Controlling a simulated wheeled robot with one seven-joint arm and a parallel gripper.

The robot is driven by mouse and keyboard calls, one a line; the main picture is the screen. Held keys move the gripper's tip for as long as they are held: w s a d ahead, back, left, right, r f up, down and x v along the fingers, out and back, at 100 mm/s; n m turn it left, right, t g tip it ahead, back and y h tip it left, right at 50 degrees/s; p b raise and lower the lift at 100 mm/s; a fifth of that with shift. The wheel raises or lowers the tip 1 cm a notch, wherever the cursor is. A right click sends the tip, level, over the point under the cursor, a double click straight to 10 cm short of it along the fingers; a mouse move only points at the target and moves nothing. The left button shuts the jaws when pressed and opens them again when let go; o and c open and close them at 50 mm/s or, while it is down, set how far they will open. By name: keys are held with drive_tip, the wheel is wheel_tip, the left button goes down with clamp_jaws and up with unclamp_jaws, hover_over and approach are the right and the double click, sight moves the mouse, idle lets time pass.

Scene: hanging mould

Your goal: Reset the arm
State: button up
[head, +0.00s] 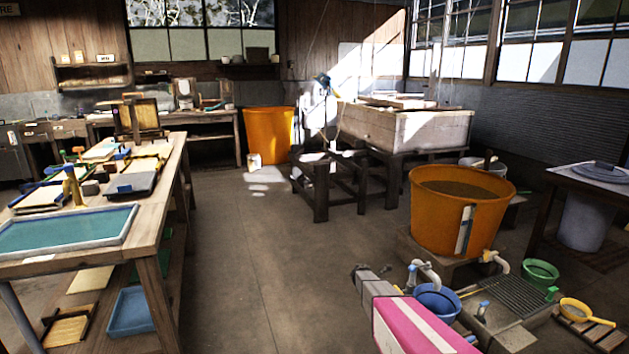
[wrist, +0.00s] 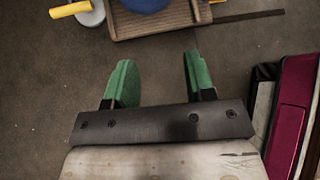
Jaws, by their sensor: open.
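My gripper (wrist: 158,62) shows in the wrist view with its two green-tipped fingers spread apart. Nothing is between them. It points over bare brown floor (wrist: 60,110), and the fingers appear to touch nothing. The fingertips cannot be made out in the head view.
In the wrist view, a wooden tray (wrist: 185,22) with a blue round thing (wrist: 146,4) lies beyond the fingertips. In the head view, a workbench (head: 150,238) stands left, and an orange tub (head: 447,222) and blue bucket (head: 437,301) stand right. The middle floor (head: 260,250) is clear.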

drive_tip(key=s+a+r+m+y, duration=0.3)
drive_tip(key=s+r+m, duration=0.4)
drive_tip(key=s, duration=0.3)
drive_tip(key=s+a+r+m+y, duration=0.3)
drive_tip(key=s+a+r+m, duration=0.3)
drive_tip(key=s, duration=0.4)
drive_tip(key=s+a+r+m+y, duration=0.3)
drive_tip(key=s+a+r+m, duration=0.2)
drive_tip(key=s+r+m, duration=0.3)
drive_tip(key=s+m, duration=0.1)
drive_tip(key=s, duration=0.2)
drive_tip(key=shift+r+g+y, duration=0.3)
drive_tip(key=shift+r+y, duration=0.1)
drive_tip(key=shift+c, duration=0.4)
